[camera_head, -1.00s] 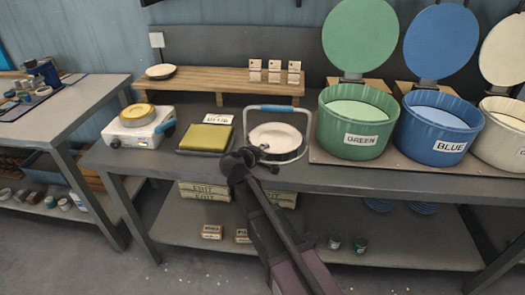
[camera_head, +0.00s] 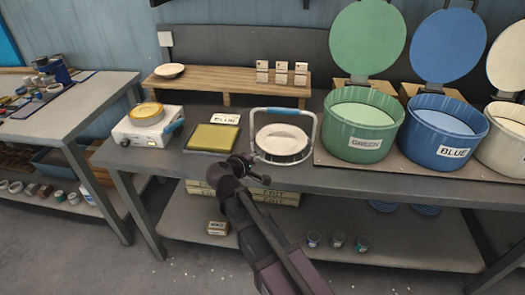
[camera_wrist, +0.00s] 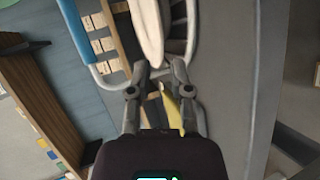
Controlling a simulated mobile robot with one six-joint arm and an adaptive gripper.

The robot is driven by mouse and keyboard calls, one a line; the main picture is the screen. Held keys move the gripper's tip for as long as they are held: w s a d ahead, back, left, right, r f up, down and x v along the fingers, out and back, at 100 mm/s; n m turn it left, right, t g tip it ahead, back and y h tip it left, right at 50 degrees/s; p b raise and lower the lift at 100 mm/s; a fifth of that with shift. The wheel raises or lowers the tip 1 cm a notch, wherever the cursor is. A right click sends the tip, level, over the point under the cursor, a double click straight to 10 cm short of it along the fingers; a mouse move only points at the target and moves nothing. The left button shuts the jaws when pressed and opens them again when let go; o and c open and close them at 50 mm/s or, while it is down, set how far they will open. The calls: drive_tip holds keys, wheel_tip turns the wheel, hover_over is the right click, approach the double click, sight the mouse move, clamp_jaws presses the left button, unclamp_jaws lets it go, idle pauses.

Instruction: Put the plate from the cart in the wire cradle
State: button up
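A white plate (camera_head: 283,136) sits tilted in the wire cradle (camera_head: 316,128), a grey wire frame with a blue handle on the bench. My gripper (camera_head: 256,171) is just in front of the cradle, at its lower left in the head view. The rim of the white plate (camera_wrist: 148,28) shows ahead, close to the gap between the fingertips. I cannot tell whether they touch. The cradle's blue handle (camera_wrist: 73,30) is at the upper left there. No cart can be made out.
A green tub (camera_head: 360,128) and a blue tub (camera_head: 440,130), lids up, stand right of the cradle. A yellow-topped pad (camera_head: 213,138) and a white hotplate (camera_head: 147,127) are on the left. A small dish (camera_head: 170,71) rests on the wooden shelf (camera_head: 230,86) behind.

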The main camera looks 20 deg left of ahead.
drive_tip(key=shift+p+v, duration=0.4)
drive_tip(key=shift+v, duration=1.35)
